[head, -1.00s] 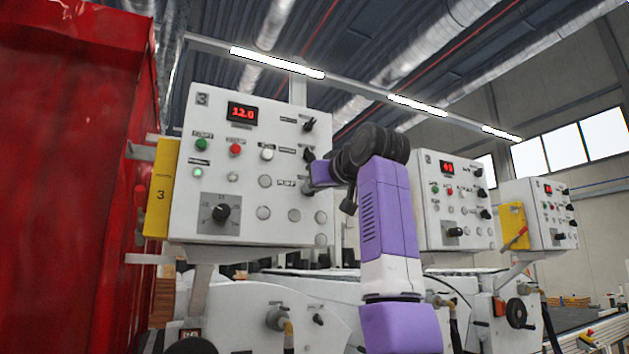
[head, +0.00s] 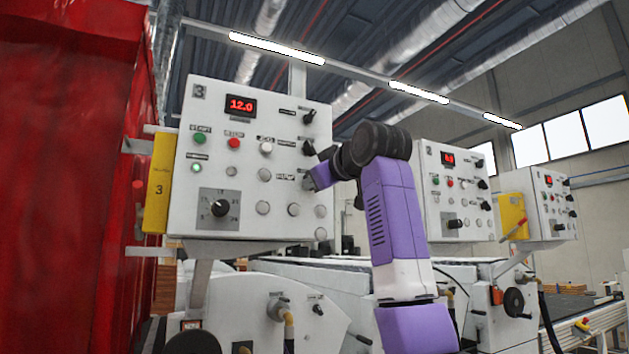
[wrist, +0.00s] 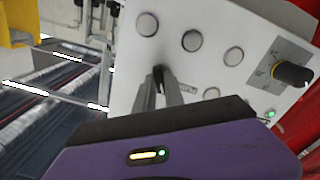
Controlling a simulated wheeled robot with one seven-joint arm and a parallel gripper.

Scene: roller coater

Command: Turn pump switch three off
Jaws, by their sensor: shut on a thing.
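The white control panel marked 3 (head: 250,200) stands left of centre in the head view. The pump switch is a black knob (wrist: 158,74) low in the panel's right-hand column, beside the PUMP label (head: 285,177). My gripper (head: 309,184) hides this switch in the head view. In the wrist view my gripper (wrist: 158,88) has its two grey fingers at the sides of the black knob, shut on it. Two other black switches, an upper one (head: 310,117) and a middle one (head: 309,147), sit above my gripper.
A red wall-like body (head: 75,180) and a yellow plate marked 3 (head: 160,183) stand left of the panel. A second panel (head: 455,205) and a third panel (head: 545,205) stand to the right, with machine bodies (head: 280,305) below. A round dial (head: 219,208) is low left on panel 3.

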